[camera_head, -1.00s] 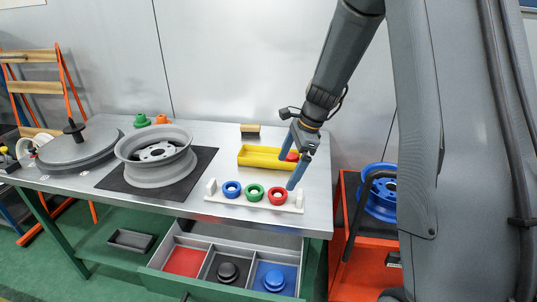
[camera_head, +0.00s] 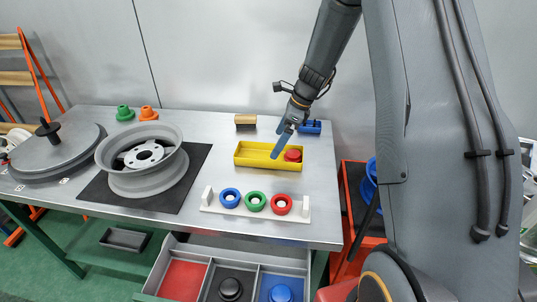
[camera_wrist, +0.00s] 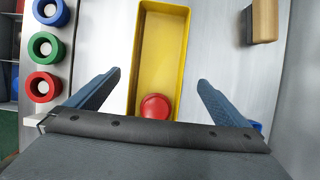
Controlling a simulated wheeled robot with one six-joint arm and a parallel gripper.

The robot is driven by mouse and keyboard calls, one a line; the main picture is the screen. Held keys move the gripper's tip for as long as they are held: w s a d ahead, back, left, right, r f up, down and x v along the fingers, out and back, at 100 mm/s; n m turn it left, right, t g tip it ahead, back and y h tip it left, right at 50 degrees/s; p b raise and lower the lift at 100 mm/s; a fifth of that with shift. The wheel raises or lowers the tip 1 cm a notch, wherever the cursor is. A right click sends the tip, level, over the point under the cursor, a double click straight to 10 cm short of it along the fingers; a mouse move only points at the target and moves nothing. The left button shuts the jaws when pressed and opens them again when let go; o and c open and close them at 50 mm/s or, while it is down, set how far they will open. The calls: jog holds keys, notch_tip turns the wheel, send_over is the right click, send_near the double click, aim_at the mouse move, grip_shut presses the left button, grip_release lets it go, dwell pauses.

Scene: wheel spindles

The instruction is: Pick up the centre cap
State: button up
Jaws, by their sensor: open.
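A round red cap (camera_head: 293,156), which looks like the centre cap, lies in the right end of the yellow tray (camera_head: 240,159) on the steel table. In the wrist view the red cap (camera_wrist: 155,107) sits at the near end of the yellow tray (camera_wrist: 185,55), partly hidden by my gripper body. My gripper (camera_head: 277,153) is above the tray, pointing down. In the wrist view my gripper (camera_wrist: 160,76) is open and empty, its blue fingers on either side of the tray, with the cap between them lower in the picture.
A white rack (camera_head: 236,208) with blue, green and red rings stands in front of the tray. A wooden-topped block (camera_head: 245,121) and a blue item (camera_head: 312,127) are behind. A grey wheel rim (camera_head: 140,185) is left. An open drawer (camera_head: 240,258) lies below.

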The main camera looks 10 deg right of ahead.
aim_at(269, 159)
jog(key=shift+a+f, duration=0.7)
jog(key=shift+f, duration=0.05)
jog(key=shift+p+x, duration=1.05)
jog(key=shift+x, duration=1.3)
jog(key=shift+a, duration=0.1)
jog(key=c, duration=1.2)
